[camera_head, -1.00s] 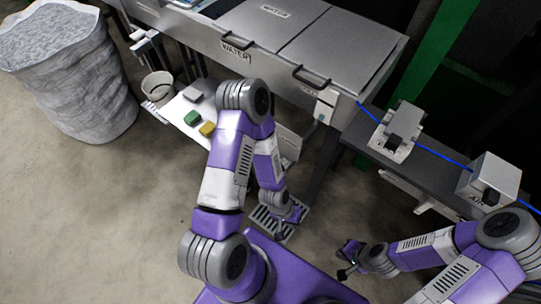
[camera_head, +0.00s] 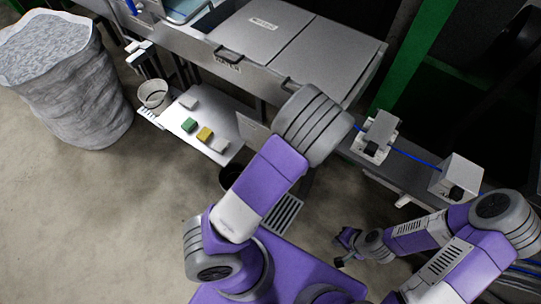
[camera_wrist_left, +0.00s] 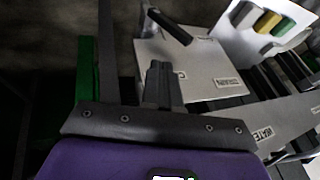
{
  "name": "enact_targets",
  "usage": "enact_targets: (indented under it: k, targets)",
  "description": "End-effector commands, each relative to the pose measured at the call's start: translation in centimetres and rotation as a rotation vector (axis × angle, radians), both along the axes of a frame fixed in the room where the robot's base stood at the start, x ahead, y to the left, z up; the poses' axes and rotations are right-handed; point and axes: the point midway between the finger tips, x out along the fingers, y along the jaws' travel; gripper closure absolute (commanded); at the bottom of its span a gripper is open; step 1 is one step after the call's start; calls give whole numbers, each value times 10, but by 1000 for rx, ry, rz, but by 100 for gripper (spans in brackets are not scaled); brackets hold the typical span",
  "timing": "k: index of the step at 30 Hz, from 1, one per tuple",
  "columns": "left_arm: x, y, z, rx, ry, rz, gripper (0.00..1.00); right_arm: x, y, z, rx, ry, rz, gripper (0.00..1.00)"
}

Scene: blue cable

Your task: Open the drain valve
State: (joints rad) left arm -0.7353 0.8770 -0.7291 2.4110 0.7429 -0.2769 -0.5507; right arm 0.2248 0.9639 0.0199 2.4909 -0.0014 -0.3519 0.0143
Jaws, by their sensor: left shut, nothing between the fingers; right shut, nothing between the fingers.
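In the left wrist view, a pale panel (camera_wrist_left: 205,70) carries a label that reads like DRAIN (camera_wrist_left: 228,82). A dark bar-shaped lever (camera_wrist_left: 168,27) sticks out at the panel's upper left. My left gripper (camera_wrist_left: 160,68) is shut and empty, with its fingertips in front of the panel and below the lever in the picture; I cannot tell whether it touches the panel. In the head view the left gripper is hidden behind its own arm. My right gripper (camera_head: 345,246) is shut and empty, low at the right.
A steel water tank (camera_head: 235,75) stands at the back. A floor grate (camera_head: 284,213) and a dark round container (camera_head: 230,178) lie near my left arm. A sack-like bin (camera_head: 65,85) stands left.

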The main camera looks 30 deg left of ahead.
Motion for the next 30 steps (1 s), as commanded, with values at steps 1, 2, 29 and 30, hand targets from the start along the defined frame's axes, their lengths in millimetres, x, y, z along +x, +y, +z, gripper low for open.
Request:
enact_targets:
  k: [1, 2, 29, 30]
  targets:
    - [2, 0, 4, 4, -7, -1, 100, 0, 0, 1, 0, 0, 0, 100]
    - [2, 0, 4, 6, -8, -1, 100, 0, 0, 1, 0, 0, 0, 100]
    - [36, 32, -88, 6, -7, 3, 100, 0, 0, -43, 0, 0, 0, 100]
    - [37, 36, -93, 4, -6, 4, 100, 0, 0, -45, 0, 0, 0, 100]
